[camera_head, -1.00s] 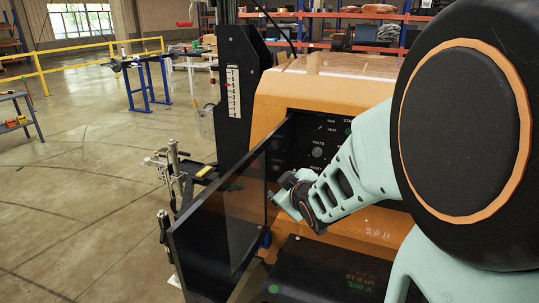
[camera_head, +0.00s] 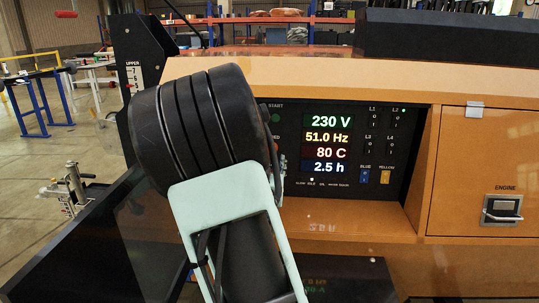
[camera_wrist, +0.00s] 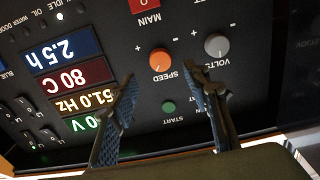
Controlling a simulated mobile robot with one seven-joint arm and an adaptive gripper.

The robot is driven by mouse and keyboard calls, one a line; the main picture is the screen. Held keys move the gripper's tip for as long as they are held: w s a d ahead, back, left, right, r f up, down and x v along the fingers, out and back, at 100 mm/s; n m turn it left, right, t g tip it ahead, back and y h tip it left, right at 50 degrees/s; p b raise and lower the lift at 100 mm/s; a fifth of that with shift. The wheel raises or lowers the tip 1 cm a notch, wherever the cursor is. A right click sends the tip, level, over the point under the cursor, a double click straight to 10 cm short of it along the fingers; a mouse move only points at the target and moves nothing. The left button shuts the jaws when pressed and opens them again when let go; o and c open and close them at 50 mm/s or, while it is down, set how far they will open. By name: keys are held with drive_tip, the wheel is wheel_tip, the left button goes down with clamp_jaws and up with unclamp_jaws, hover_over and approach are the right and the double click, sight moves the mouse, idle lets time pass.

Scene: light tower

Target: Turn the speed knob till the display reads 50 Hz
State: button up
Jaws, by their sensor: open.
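The orange speed knob (camera_wrist: 160,60) is on the black control panel in the wrist view, labelled SPEED, with a light pointer line. In the head view my arm hides the knob. The display (camera_head: 329,142) reads 230 V, 51.0 Hz, 80 C and 2.5 h; part of it also shows upside down in the wrist view (camera_wrist: 73,77). My gripper (camera_wrist: 170,92) is open and empty in front of the panel. Its fingertips are apart, and the speed knob appears just above and between them. I cannot tell the remaining distance to the panel.
A grey volts knob (camera_wrist: 216,45) sits beside the speed knob, and a green start button (camera_wrist: 168,107) lies between the fingers in view. A red main switch (camera_wrist: 145,4) is near. The engine door (camera_head: 484,170) at right is closed.

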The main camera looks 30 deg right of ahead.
sight(272, 150)
drive_tip(key=x, duration=0.7)
drive_tip(key=shift+c, duration=0.4)
drive_tip(key=c, duration=1.1)
drive_tip(key=shift+n, duration=0.3)
drive_tip(key=n, duration=0.3)
drive_tip(key=shift+b, duration=0.3)
drive_tip(key=shift+n, duration=2)
